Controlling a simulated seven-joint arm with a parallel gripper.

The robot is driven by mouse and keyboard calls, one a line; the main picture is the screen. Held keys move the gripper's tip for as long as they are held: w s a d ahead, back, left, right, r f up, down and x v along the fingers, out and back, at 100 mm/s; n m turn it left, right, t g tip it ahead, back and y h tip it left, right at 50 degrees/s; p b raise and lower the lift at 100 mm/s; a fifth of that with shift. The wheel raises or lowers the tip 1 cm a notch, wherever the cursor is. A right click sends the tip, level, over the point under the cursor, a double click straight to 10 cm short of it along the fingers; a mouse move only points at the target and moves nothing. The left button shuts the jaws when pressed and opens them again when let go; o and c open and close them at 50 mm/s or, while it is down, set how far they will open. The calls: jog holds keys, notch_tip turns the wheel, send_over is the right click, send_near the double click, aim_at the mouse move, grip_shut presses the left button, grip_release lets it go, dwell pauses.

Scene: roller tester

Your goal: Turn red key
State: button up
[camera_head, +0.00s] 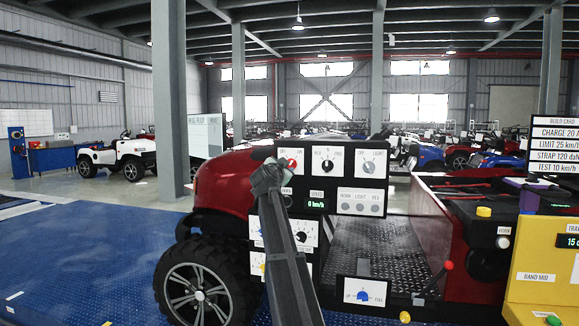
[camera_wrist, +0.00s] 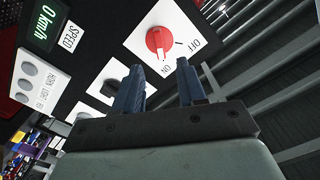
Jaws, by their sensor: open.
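The red key (camera_wrist: 159,41) is a round red knob on a white plate marked OFF and ON, on the black dash panel. In the wrist view it lies just beyond my fingertips; I cannot tell for sure which mark it points to. In the head view the red key (camera_head: 291,162) shows at the panel's upper left, partly beside my wrist. My gripper (camera_wrist: 160,66) is open and empty, its two blue-grey fingers apart and pointing at the key plate, with no clear contact. In the head view my gripper (camera_head: 268,178) hides part of the panel's left side.
Other dials (camera_head: 327,159) and (camera_head: 369,163) sit right of the key. A speed display (camera_head: 315,203) reads 0 km/h. A button plate (camera_head: 360,202) is below. The red vehicle's hood (camera_head: 225,185) is left of my arm. A yellow console (camera_head: 545,270) stands at right.

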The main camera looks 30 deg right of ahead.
jog(key=x, duration=0.7)
jog(key=shift+w+d, duration=0.15)
grip_shut()
dwell(0.3)
